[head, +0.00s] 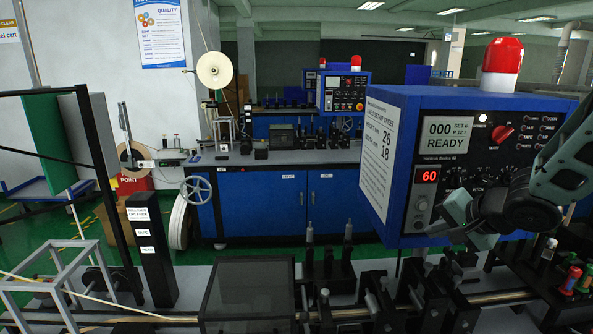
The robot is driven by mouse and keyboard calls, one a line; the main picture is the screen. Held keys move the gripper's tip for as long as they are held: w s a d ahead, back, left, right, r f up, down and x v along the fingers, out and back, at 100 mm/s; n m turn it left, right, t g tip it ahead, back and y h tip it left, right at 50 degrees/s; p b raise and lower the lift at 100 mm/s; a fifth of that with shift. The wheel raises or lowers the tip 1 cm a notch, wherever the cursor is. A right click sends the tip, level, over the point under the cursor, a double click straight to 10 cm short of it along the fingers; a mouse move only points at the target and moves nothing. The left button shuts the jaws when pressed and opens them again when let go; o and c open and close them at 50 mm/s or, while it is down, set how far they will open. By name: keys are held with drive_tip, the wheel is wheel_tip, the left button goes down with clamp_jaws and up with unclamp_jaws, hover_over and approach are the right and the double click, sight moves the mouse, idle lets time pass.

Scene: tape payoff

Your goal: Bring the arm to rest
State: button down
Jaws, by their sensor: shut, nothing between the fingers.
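My arm (565,170) reaches in from the right edge in the head view. My gripper (438,222) is shut and empty, pointing left and down just in front of the lower part of the blue control box (375,160). It is above the machine line on the bench. I cannot tell whether it touches the box. My wrist and arm hide part of the box's knobs and its lower right side.
The box carries a READY display (447,138) and a red beacon (502,62). Below lie a dark translucent cover (248,297), black posts and clamps (375,300), and thread spools (570,280) at right. A black pillar (150,245) stands left.

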drive_tip(key=s+a+f+n+g+b, duration=0.3)
drive_tip(key=s+a+f+n, duration=0.1)
drive_tip(key=s, duration=0.5)
drive_tip(key=s+a+f+n+g+h+b, duration=0.1)
drive_tip(key=s+a+f+n+g+b, duration=0.2)
drive_tip(key=s+a+n, duration=0.4)
drive_tip(key=s+a+f+n+g+h+b, duration=0.1)
drive_tip(key=s+a+f+n+b, duration=0.4)
drive_tip(key=s, duration=0.8)
drive_tip(key=a+n+g, duration=0.1)
drive_tip(key=a, duration=0.2)
drive_tip(key=shift+f+g, duration=0.4)
drive_tip(key=shift+s, duration=0.1)
